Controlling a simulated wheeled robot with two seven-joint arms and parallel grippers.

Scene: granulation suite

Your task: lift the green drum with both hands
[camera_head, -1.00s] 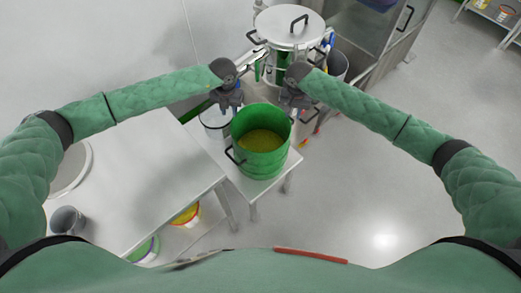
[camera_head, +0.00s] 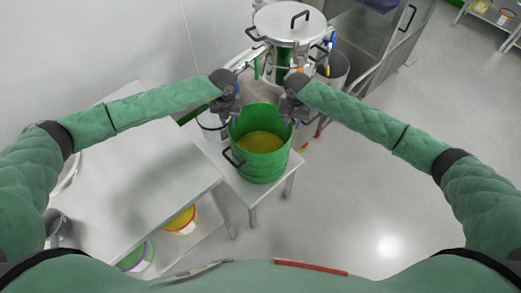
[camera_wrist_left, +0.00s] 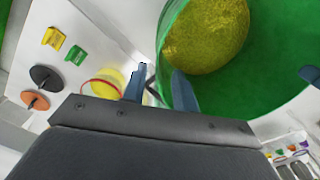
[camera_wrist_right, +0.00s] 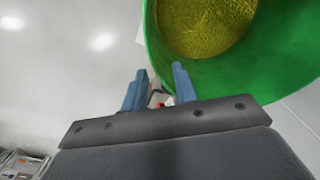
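The green drum (camera_head: 262,170) stands upright on a small white table, open at the top, with yellow granular material (camera_head: 260,142) inside. A dark handle (camera_head: 233,157) shows on its front left side. My left gripper (camera_head: 231,114) is at the drum's far left rim; in the left wrist view its two blue fingers (camera_wrist_left: 160,88) are apart, one overlapping the green wall, with a dark handle piece visible between them. My right gripper (camera_head: 290,114) is at the far right rim; its fingers (camera_wrist_right: 158,88) are also apart, close to the wall. Contact cannot be told.
A steel vessel with a lid (camera_head: 289,22) stands just behind the drum. The floor at right is clear.

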